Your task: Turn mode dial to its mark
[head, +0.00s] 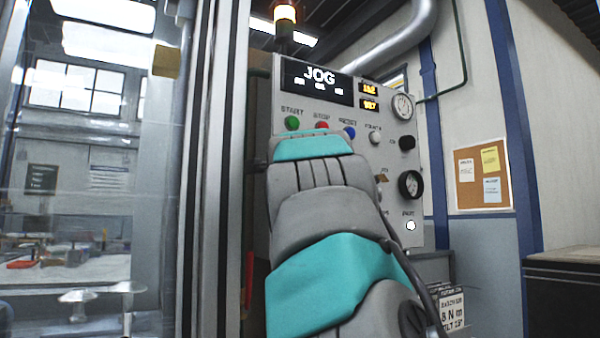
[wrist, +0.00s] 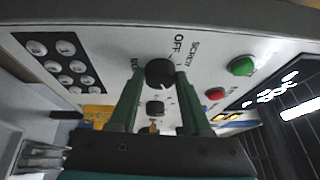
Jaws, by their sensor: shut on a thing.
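The black round mode dial (wrist: 160,71) sits on the pale panel face in the wrist view, with "OFF" and other, partly hidden lettering around it. My gripper (wrist: 159,80) has its two green fingers on either side of the dial, closed on it. The dial's pointer and mark cannot be made out clearly. In the head view, my grey and teal arm covers the middle of the control panel (head: 287,88), hiding the dial and my gripper. The panel's display (head: 318,84) reads "JOG".
A green button (wrist: 241,66) and a red button (wrist: 215,94) are right of the dial in the wrist view; a black plate with several round studs (wrist: 62,60) is left. A smaller black knob (wrist: 155,108) shows between my fingers. A gauge (head: 402,106) sits at the panel's upper right.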

